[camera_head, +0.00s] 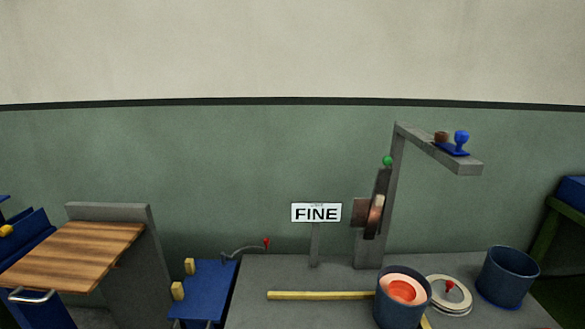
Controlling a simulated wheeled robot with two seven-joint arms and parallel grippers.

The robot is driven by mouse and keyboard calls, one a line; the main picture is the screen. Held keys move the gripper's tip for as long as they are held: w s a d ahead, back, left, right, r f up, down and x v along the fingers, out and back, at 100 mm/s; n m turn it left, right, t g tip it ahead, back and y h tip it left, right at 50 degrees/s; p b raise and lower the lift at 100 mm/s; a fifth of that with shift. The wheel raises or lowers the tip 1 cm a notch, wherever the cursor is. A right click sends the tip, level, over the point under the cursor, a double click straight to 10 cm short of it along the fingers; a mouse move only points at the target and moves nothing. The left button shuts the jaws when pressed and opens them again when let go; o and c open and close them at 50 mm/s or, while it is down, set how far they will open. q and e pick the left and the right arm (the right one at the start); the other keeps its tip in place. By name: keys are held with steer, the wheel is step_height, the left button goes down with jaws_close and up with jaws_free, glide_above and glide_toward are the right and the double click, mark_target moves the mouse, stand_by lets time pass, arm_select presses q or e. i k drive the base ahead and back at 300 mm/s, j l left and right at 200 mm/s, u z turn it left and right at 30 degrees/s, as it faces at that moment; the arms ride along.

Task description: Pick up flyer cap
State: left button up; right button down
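A pale round disc with a red knob (450,296) lies flat on the grey bench between two blue drums. It may be the flyer cap, but I cannot be sure. A blue knobbed piece on a flat blue base (460,141) sits on the arm of a grey post, beside a small brown piece (441,137). The near blue drum (399,315) holds a pale ring with an orange-red centre (403,289) and partly overlaps the disc's left edge. Neither of my grippers is in view.
The grey bench (262,275) carries a yellow bar (320,295), a FINE sign (316,213), the grey post (397,170) and a second blue drum (508,277). A wooden panel with a metal handle (75,255) and a blue surface (205,287) stand left.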

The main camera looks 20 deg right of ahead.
mark_target(450, 295)
steer(key=z, duration=1.7)
